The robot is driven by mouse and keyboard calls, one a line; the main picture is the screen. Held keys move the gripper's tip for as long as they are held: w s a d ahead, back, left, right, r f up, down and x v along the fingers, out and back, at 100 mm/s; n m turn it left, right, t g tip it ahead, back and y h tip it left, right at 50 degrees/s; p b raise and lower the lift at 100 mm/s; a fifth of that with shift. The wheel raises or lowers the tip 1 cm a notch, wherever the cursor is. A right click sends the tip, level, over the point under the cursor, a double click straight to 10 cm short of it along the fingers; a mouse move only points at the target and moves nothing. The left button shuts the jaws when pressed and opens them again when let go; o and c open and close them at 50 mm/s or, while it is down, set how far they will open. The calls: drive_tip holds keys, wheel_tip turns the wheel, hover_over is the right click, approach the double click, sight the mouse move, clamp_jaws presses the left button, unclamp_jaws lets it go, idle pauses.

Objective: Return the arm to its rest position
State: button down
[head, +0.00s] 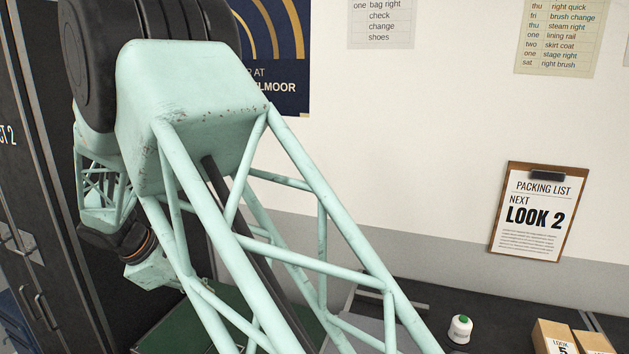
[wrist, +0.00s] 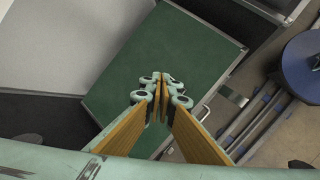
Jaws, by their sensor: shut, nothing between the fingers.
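My gripper (wrist: 160,82) shows in the wrist view with its fingertips together and nothing between them. It hangs in the air over a green-topped surface (wrist: 130,62). In the head view my mint-green arm fills the left and middle, and my gripper's fingers cannot be made out there. Part of the green surface (head: 232,306) shows below and behind the arm.
A dark counter (head: 415,322) at the lower right holds a white bottle with a green top (head: 460,329) and cardboard boxes (head: 553,338). A packing-list clipboard (head: 539,211) hangs on the wall. Dark lockers (head: 30,190) stand left. A round blue top (wrist: 300,62) is at the wrist view's right.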

drive_tip(key=s+d+r+m+g+y, duration=0.1)
drive_tip(key=s+d+r+m+y, duration=0.15)
drive_tip(key=d+r+m, duration=0.9)
drive_tip(key=s+d+r+m+y, duration=0.2)
drive_tip(key=s+d+r+m, duration=0.1)
drive_tip(key=d+r, duration=1.75)
drive_tip(key=s+d+m, duration=0.3)
drive_tip(key=s+d, duration=1.1)
drive_tip(key=s, duration=0.4)
drive_tip(key=s+d+f+m, duration=0.1)
drive_tip(key=s+d+f, duration=0.1)
drive_tip(key=s, duration=0.8)
drive_tip(key=s+d+f+m, duration=0.1)
drive_tip(key=s+d+f, duration=0.2)
drive_tip(key=s, duration=0.7)
drive_tip(key=shift+f, duration=0.75)
drive_tip(key=shift+m, duration=0.25)
drive_tip(key=shift+d, duration=0.15)
